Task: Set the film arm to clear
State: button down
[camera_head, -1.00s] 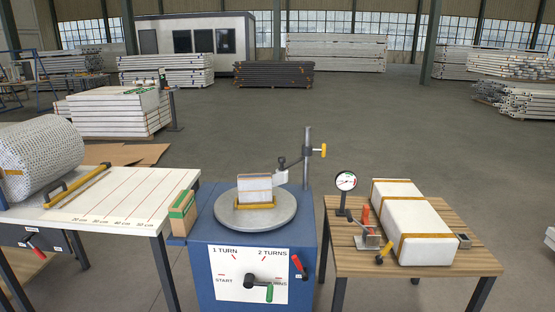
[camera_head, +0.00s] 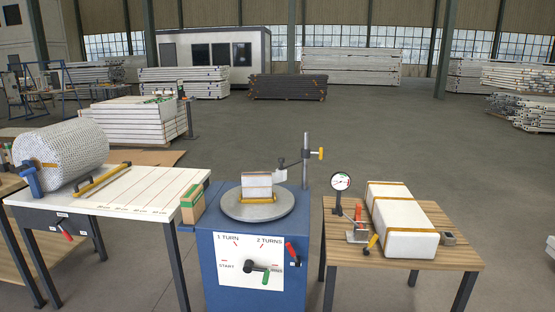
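A blue turntable stand (camera_head: 206,240) stands in the middle, with a round grey plate (camera_head: 238,212) on top. A grey post (camera_head: 305,180) rises at its back right. A thin arm (camera_head: 294,160) with a yellow knob (camera_head: 320,153) at the post reaches left to a dark block (camera_head: 281,162) behind the plate; it looks like the film arm. A red-handled lever (camera_head: 291,250) is on the stand's front right, with small marks too small to read. A white wrapped block (camera_head: 257,180) with yellow bands sits on the plate. My gripper is not in view.
A wooden table (camera_head: 455,258) on the right holds a gauge (camera_head: 341,182) and a long white package (camera_head: 400,220). A white table (camera_head: 130,198) on the left holds a bubble-wrap roll (camera_head: 65,155).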

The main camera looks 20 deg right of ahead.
aim_at(281, 161)
jog(key=u, duration=0.2)
jog(key=i, duration=1.2)
jog(key=u, duration=0.15)
